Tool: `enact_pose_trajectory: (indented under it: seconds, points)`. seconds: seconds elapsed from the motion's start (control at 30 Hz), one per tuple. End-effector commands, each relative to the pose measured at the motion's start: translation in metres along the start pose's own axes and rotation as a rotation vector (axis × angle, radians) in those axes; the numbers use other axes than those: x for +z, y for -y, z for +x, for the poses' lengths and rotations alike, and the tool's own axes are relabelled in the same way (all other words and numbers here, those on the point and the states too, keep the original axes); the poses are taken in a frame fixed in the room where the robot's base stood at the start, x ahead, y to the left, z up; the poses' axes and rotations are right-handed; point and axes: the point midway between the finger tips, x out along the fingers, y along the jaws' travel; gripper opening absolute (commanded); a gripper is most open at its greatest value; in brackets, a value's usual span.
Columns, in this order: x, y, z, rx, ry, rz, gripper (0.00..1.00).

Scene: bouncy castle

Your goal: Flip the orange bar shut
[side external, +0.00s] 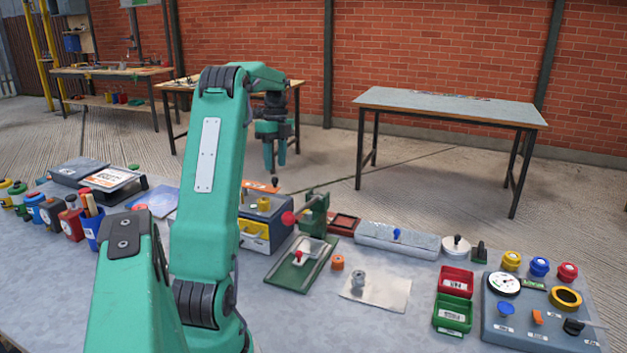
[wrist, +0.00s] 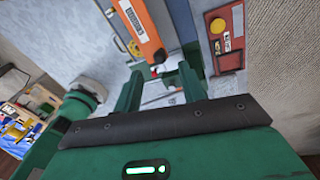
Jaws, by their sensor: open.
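The orange bar (wrist: 143,28) shows in the wrist view as a long piece with a white label, just beyond my fingers. In the side view, an orange strip (side external: 257,186) shows at the top of a grey-blue box (side external: 258,236) with a yellow front panel. I cannot tell the bar's exact angle or whether it touches the box. My gripper (side external: 275,164) is open, pointing down above the box, apart from it. In the wrist view its two green fingers (wrist: 160,85) are spread and nothing is held between them. Part of the box is hidden behind my arm.
A red knob (side external: 288,218) sticks out of the box's right side. A green press-like fixture (side external: 315,213) stands close to the right.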

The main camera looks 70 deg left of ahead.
Motion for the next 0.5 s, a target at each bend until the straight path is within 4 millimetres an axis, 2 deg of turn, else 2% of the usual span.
enact_pose_trajectory:
  seconds: [0.2,0.5]
  points:
    - [-0.001,0.000,-0.024,0.000,0.000,0.001,0.41]
    - [-0.001,0.000,-0.035,0.002,-0.001,0.002,0.41]
